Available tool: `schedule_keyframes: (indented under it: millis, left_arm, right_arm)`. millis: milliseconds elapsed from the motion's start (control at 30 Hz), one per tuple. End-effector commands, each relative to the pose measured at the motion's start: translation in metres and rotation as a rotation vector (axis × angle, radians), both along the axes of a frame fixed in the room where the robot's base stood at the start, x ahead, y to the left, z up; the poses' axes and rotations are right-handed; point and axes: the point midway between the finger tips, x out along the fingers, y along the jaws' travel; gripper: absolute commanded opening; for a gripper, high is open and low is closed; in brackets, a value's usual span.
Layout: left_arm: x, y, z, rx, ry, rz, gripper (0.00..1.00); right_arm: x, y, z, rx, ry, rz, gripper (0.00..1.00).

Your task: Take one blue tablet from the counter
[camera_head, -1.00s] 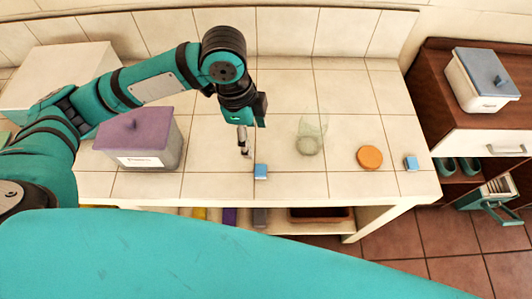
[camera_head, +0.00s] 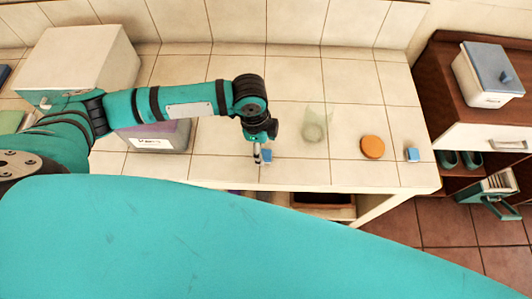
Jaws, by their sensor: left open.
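One blue tablet (camera_head: 267,156) lies near the front edge of the tiled counter (camera_head: 320,172). My left gripper (camera_head: 260,157) is open and points down at this tablet, with its fingers beside or around it; I cannot tell which. The fingers cover part of the tablet's left side. A second blue tablet (camera_head: 412,154) lies at the counter's right end. My right gripper is not in view.
A clear glass (camera_head: 313,132) and an orange disc (camera_head: 372,147) stand between the two tablets. A purple-lidded box (camera_head: 160,142) is partly behind my left arm. A white box (camera_head: 78,62) stands back left. A blue-lidded box (camera_head: 484,75) sits on the brown cabinet at right.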

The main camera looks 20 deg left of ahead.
Motion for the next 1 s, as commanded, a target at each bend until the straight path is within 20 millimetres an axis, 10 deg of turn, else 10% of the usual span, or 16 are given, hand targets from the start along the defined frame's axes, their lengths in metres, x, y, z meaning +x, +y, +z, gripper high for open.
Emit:
schedule_keyframes:
  millis: [533,1000]
  left_arm:
    - [0.001,-0.006,-0.039,0.000,0.001,-0.001,0.63]
    - [0.001,-0.006,-0.038,0.000,0.001,-0.001,0.12]
  right_arm:
    - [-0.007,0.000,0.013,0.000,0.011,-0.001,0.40]
    - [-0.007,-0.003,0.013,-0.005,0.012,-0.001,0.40]
